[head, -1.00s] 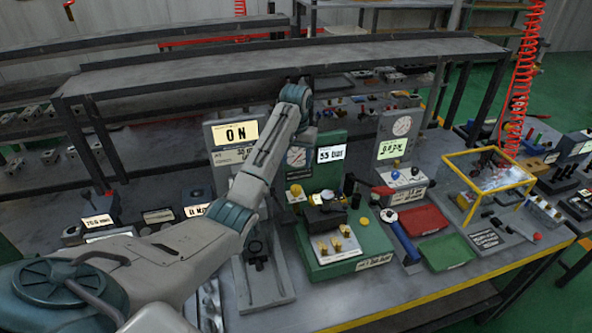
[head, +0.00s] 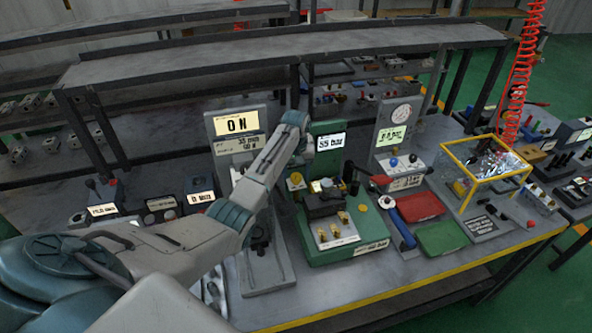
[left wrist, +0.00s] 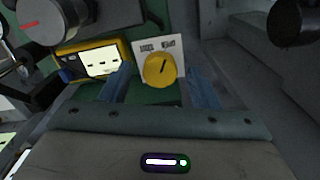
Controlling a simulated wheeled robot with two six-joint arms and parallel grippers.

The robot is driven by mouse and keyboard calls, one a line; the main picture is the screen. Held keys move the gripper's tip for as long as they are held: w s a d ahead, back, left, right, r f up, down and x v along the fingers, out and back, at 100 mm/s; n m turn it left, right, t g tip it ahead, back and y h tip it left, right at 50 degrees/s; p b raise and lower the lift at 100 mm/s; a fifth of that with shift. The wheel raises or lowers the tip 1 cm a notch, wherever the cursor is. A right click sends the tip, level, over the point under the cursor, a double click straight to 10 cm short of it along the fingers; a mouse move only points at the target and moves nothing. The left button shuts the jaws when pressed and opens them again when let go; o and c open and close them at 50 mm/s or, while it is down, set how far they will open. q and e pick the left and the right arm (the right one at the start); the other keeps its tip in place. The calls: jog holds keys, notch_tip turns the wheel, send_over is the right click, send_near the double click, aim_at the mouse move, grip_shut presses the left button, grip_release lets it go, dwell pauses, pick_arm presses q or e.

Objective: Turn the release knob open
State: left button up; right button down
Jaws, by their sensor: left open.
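The release knob is a round yellow knob (left wrist: 160,70) with a dark pointer line tilted to the upper right, on a white label plate (left wrist: 143,49) whose print I cannot read. In the head view the yellow knob (head: 295,180) is at the left of the green valve block (head: 330,238). My left gripper (left wrist: 159,73) is open, its two blue fingers standing on either side of the knob in the left wrist view. I cannot tell whether they touch it. In the head view my arm hides most of this gripper. My right gripper is out of view.
Beside the knob is a yellow-framed gauge (left wrist: 100,61).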

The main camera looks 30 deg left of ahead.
aim_at(296, 176)
pick_arm(q)
jog(key=shift+f, duration=0.25)
jog(key=shift+c, duration=0.2)
jog(key=c, duration=0.9)
jog(key=shift+m, duration=0.8)
jog(key=o, duration=0.9)
jog(key=shift+o, duration=0.2)
notch_tip(296, 176, up, 11)
jog(key=b, duration=0.3)
